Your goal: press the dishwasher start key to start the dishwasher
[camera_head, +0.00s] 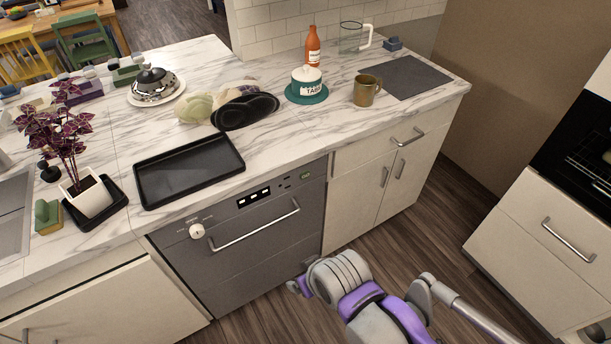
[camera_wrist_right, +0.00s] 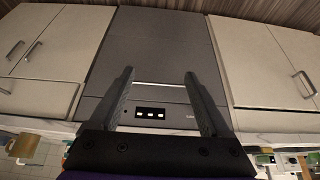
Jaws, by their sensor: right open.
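The dishwasher (camera_head: 255,255) is a grey front built under the marble counter, with a bar handle (camera_head: 255,227). Its top panel has a white knob (camera_head: 197,230), a dark display (camera_head: 253,196), small buttons (camera_head: 287,183) and a small green key (camera_head: 306,176) at the right end. No label reads clearly on the keys. My right arm reaches in from the lower right, low in front of the dishwasher. In the right wrist view the dishwasher appears upside down, and my right gripper (camera_wrist_right: 158,78) is open and empty, facing its front and display (camera_wrist_right: 152,113). The green key does not show there. My left gripper is out of view.
A black tray (camera_head: 190,170) lies on the counter above the dishwasher. A potted plant (camera_head: 88,195), a mug (camera_head: 366,90) and a white jar (camera_head: 306,78) also stand there. Cabinets (camera_head: 385,170) adjoin it on the right; floor (camera_head: 440,215) is free in front.

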